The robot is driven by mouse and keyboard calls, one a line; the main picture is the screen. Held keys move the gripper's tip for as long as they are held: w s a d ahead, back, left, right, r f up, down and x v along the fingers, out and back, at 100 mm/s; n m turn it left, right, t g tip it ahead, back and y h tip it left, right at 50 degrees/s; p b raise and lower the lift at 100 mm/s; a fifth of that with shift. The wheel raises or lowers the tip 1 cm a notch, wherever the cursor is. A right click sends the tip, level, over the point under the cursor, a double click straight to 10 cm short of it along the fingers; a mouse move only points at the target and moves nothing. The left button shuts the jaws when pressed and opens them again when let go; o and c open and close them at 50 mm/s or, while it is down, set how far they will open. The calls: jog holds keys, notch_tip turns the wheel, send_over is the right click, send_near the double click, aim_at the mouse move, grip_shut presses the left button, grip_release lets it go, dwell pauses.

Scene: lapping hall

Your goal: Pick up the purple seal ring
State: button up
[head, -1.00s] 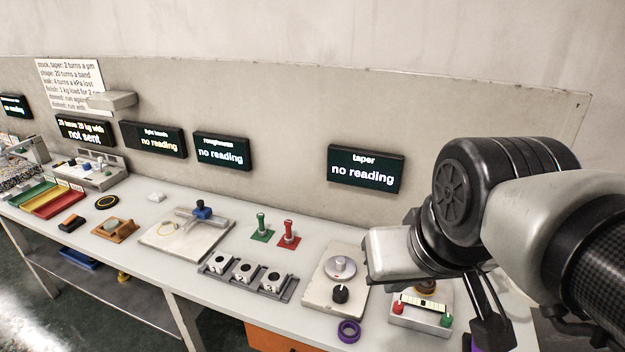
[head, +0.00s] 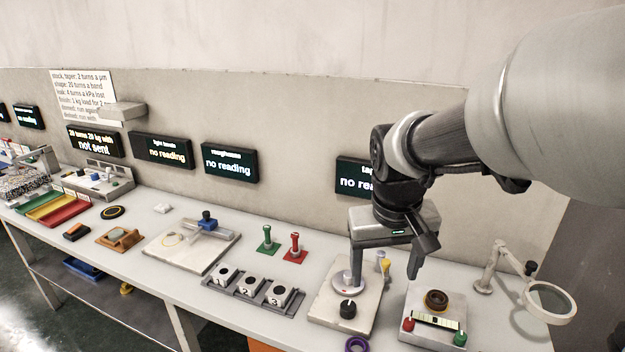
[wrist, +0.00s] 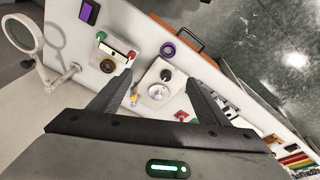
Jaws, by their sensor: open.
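The purple seal ring (head: 357,344) lies flat at the front edge of the bench, at the bottom of the head view and partly cut off by the frame. It also shows whole in the wrist view (wrist: 168,48), beyond the fingertips and near the bench edge. My gripper (head: 385,278) is open and empty, pointing down above the bench, behind the ring in the head view. In the wrist view my gripper (wrist: 160,78) has its fingers spread wide, with the round metal plate and black knob showing between them.
A pale block with a metal disc and black knob (head: 347,309) stands just behind the ring. To the right are a level device (head: 435,321) with red and green knobs and a magnifier (head: 550,300). Numbered holders (head: 250,286) and red and green stands stand left.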

jog(key=w+f+g+b, duration=0.1)
jog(key=w+f, duration=0.3)
jog(key=f, duration=0.3)
jog(key=w+f+g+b, duration=0.1)
jog(key=w+f, duration=0.3)
jog(key=f, duration=0.4)
jog(key=shift+y, duration=0.4)
jog(key=shift+a+f+b, duration=0.15)
jog(key=shift+f+b, duration=0.15)
jog(key=shift+f, duration=2.6)
jog(key=shift+a+f+b, duration=0.15)
jog(key=shift+f+b, duration=0.1)
jog(key=shift+f, duration=2.7)
jog(key=shift+a+f+b, duration=0.15)
jog(key=shift+f+b, duration=0.15)
jog(key=shift+f, duration=2.6)
jog(key=c, duration=1.2)
